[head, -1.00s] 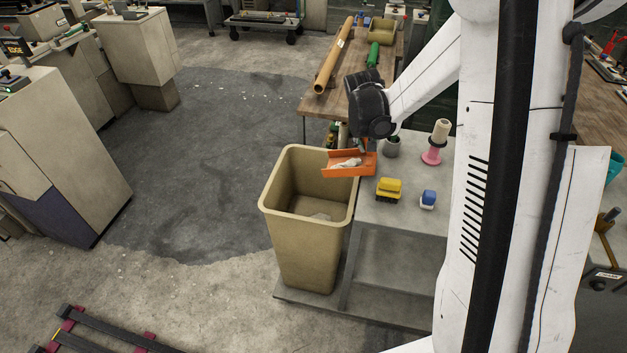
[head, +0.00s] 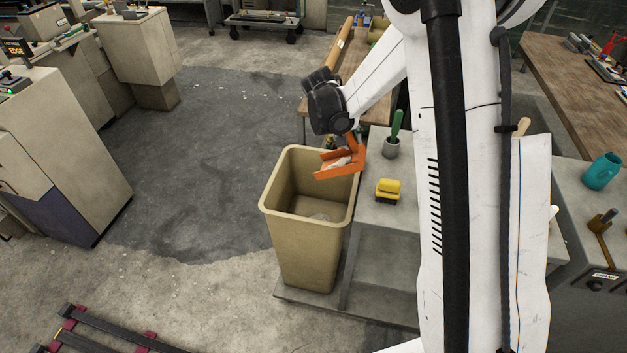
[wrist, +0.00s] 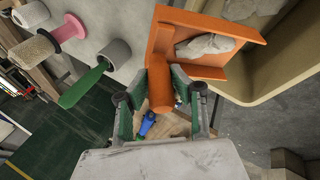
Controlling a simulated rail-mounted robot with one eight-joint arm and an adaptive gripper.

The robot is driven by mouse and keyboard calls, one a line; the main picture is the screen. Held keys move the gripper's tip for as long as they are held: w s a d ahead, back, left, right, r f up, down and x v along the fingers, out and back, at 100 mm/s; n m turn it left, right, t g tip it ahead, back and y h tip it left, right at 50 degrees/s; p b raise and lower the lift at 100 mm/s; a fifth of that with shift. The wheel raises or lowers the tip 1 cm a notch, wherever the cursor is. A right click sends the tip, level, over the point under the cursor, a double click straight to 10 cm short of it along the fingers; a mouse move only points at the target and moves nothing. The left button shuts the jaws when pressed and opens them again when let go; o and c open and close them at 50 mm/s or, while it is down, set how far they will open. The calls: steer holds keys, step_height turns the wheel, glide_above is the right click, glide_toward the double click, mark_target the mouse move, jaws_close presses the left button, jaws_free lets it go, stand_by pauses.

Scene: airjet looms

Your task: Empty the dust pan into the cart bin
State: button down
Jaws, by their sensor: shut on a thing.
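An orange dust pan (head: 340,163) with pale lint in it hangs over the back right part of the tan cart bin (head: 270,200). The pan looks slightly tilted. My gripper is shut on its handle, as the wrist view (wrist: 168,92) shows; in the head view the fingers are mostly hidden behind my dark wrist. The wrist view also shows the pan (wrist: 225,32) with a grey-white clump of lint (wrist: 205,46) inside, beside the bin's rim (wrist: 262,95).
The grey cart top (head: 378,215) beside the bin holds a yellow brush (head: 388,190) and a grey cup (head: 391,149) with a green-handled tool. A wooden table (head: 350,90) with a cardboard tube stands behind. My arm hides much of the right side.

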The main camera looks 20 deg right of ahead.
steer(key=w+a+r+g+h+b, duration=0.1)
steer(key=w+a+h, duration=0.1)
steer(key=a+h, duration=0.1)
steer(key=w+a+r+n+g+h+b, duration=0.1)
steer(key=w+a+h+b, duration=0.1)
steer(key=a, duration=0.4)
steer(key=shift+w+a+r+h, duration=0.25)
steer(key=shift+w+r+h, duration=0.15)
steer(key=shift+w, duration=0.15)
stand_by(0.8)
steer(key=s+d+y+p, duration=0.1)
steer(key=d, duration=0.1)
steer(key=s+d+f+t+y+p, duration=0.1)
steer(key=d+y, duration=0.1)
steer(key=d, duration=0.1)
steer(key=s+d+f+y+p, duration=0.1)
steer(key=s+d, duration=0.1)
steer(key=shift+d+m+t+y, duration=0.3)
steer(key=shift+m, duration=0.1)
steer(key=s+d+t+y+b, duration=0.1)
steer(key=s+d+y, duration=0.2)
steer(key=d, duration=0.3)
steer(key=s+d+f+m+t+y+b, duration=0.1)
steer(key=s+d+t+y, duration=0.1)
steer(key=d, duration=0.3)
steer(key=shift+s+d+y, duration=0.35)
steer(key=shift+s+y, duration=0.15)
steer(key=shift+s, duration=0.25)
